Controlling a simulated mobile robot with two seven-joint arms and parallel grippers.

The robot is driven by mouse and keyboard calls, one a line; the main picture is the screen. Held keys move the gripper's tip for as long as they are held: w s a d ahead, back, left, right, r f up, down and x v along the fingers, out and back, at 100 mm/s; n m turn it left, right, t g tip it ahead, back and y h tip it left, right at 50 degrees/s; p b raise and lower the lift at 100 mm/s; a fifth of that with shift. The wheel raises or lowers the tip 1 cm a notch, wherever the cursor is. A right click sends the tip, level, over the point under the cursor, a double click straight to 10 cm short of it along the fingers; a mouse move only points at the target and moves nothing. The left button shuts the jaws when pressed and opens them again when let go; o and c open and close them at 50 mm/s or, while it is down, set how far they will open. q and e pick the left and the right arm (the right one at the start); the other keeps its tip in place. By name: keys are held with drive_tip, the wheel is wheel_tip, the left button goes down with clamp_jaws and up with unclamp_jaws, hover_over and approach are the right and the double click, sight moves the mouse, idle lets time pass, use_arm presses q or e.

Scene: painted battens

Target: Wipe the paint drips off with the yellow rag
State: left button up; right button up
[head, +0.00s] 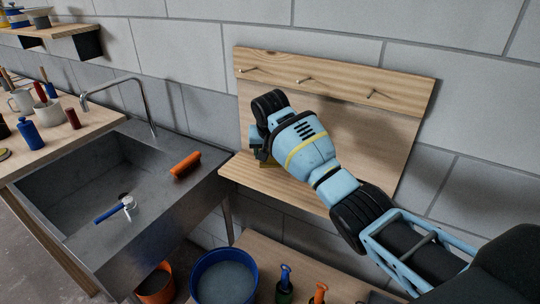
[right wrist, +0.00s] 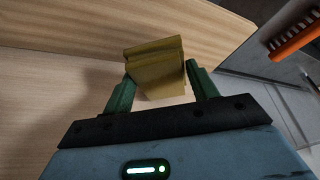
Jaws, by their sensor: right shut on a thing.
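My right gripper (head: 259,152) is at the lower left of the wooden peg board (head: 350,122) on the wall. It is shut on the yellow rag (right wrist: 155,66). In the right wrist view the folded rag sits between the two green fingers of the gripper (right wrist: 162,82). In the head view only a bit of the rag (head: 264,163) shows below the gripper. The rag is close to the pale wood (right wrist: 60,85); I cannot tell whether it touches. I see no paint drips; my arm hides part of the board. My left gripper is not in view.
A grey sink (head: 75,190) with a tap (head: 148,105) stands at left. An orange brush (head: 186,164) and a blue-handled tool (head: 115,210) lie there. Pegs (head: 305,80) stick out above my gripper.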

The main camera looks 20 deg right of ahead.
drive_tip(key=shift+r, duration=1.5)
